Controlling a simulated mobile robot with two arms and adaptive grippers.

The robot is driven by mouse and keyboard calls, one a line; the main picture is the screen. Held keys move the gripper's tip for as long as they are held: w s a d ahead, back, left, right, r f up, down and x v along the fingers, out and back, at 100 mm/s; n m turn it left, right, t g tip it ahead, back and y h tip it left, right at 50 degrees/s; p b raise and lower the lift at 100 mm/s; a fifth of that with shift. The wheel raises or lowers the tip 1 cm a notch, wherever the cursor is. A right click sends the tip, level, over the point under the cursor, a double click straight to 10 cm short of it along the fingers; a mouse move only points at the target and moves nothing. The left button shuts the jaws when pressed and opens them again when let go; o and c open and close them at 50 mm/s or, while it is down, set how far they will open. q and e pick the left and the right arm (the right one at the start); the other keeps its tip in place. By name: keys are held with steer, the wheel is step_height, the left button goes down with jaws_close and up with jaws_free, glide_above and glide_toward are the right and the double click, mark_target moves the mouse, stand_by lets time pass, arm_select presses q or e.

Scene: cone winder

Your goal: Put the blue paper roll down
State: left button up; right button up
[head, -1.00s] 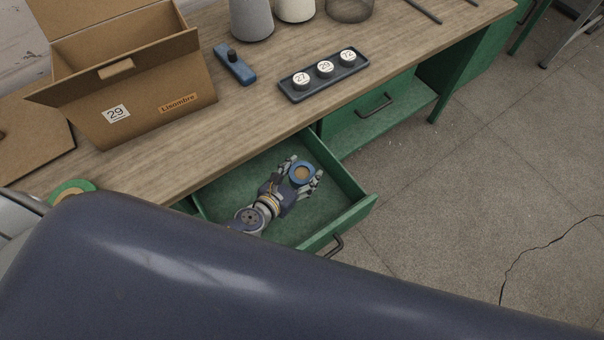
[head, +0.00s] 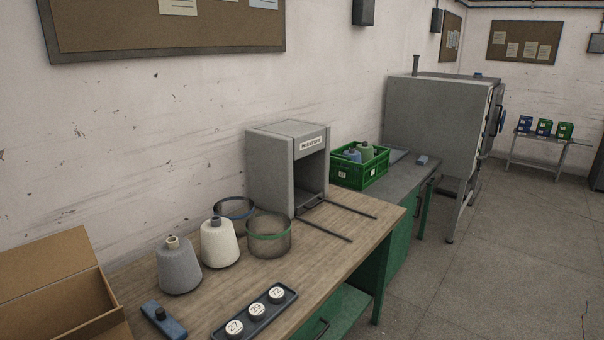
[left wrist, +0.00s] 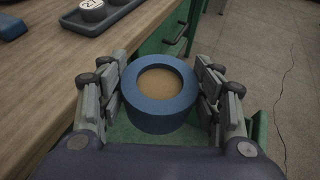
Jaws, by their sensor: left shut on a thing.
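The blue paper roll (left wrist: 158,118) is a thick blue ring with a tan middle, in the centre of the left wrist view. My left gripper (left wrist: 160,82) is shut on it, with fingers on both its left and right sides. The roll hides part of what lies below it. Green surfaces of the open drawer (left wrist: 260,128) show beneath and beside the gripper. The roll, the left gripper and the open drawer are out of the head view. My right gripper is in neither view.
The wooden table (head: 335,255) carries a grey cone (head: 179,270), a cream cone (head: 220,245), mesh baskets (head: 269,238), a tray with numbered discs (head: 240,330) and a cardboard box (head: 60,295). A grey box-shaped machine (head: 270,170) and a green crate (head: 345,175) stand farther back.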

arm_select(q)
steer(key=r, duration=0.2)
steer(key=w+r+n+y+b, duration=0.1)
steer(key=r, duration=0.1)
steer(key=d+r+n+y+b, duration=0.1)
steer(key=r, duration=0.1)
steer(key=shift+w+r+t, duration=0.3)
steer(key=r, duration=0.1)
steer(key=r+n+y+b, duration=0.1)
steer(key=a+r+n+y+b, duration=0.1)
steer(key=shift+s+r, duration=0.25)
steer(key=shift+r, duration=0.15)
steer(key=s+a+r+n+g+y+b, duration=0.1)
steer(key=s+a+r+n+y+b, duration=0.3)
steer(key=s+a+r+y, duration=0.1)
steer(key=shift+s+a+r+n+g+y, duration=0.2)
steer(key=shift+s+a+n+g+y, duration=0.15)
steer(key=shift+s+a, duration=0.65)
